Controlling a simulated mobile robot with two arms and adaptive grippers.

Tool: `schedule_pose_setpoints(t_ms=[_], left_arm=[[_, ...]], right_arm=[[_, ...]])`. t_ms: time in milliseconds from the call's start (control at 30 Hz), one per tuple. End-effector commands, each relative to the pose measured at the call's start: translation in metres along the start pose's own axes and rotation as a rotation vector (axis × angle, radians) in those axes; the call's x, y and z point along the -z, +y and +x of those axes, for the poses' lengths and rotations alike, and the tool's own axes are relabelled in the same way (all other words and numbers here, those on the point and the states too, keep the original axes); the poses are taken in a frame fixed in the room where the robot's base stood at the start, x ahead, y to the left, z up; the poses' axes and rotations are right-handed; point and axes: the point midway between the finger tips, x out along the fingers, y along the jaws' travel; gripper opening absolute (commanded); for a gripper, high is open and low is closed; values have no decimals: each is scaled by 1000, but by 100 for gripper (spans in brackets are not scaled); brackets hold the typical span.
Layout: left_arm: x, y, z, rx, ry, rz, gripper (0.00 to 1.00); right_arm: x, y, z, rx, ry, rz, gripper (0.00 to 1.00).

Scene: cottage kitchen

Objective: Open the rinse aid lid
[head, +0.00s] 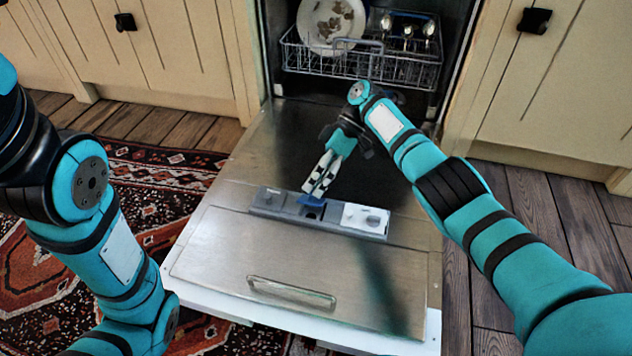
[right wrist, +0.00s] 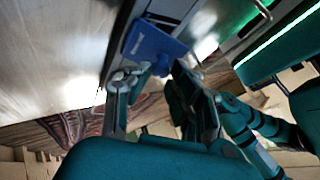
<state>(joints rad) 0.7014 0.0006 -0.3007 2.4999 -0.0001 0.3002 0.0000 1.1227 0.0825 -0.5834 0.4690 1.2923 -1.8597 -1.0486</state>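The blue rinse aid lid (head: 312,201) is on the dispenser (head: 268,201) set in the lowered dishwasher door. It looks tilted up, with a dark opening on its near side in the head view. My right gripper (head: 316,191) reaches down to it from the far side. In the right wrist view, the lid (right wrist: 155,43) shows as a blue plate with small lettering, and its narrow tab lies between the fingertips of my right gripper (right wrist: 163,70). The fingers appear closed on that tab; the exact contact is small and dim. My left gripper is out of view.
The door (head: 215,262) lies flat with a handle-shaped bar (head: 291,292) near its front. A white detergent cover (head: 365,217) is right of the lid. Behind, the lower rack (head: 375,64) holds a dirty plate (head: 331,22) and cutlery. A patterned rug (head: 40,285) lies left.

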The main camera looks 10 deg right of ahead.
Motion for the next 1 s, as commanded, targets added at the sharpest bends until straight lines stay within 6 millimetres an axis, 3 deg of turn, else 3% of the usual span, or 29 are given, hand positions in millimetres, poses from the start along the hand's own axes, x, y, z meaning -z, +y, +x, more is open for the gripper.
schedule_pose_setpoints(t_ms=[33, 167, 467, 1000], left_arm=[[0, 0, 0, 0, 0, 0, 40], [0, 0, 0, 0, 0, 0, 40], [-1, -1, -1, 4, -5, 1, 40], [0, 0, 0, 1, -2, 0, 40]], right_arm=[[-2, 0, 0, 1, -2, 3, 27], [-1, 0, 0, 0, -2, 2, 43], [1, -1, -2, -1, 0, 0, 43], [38, -49, -63, -4, -1, 1, 43]])
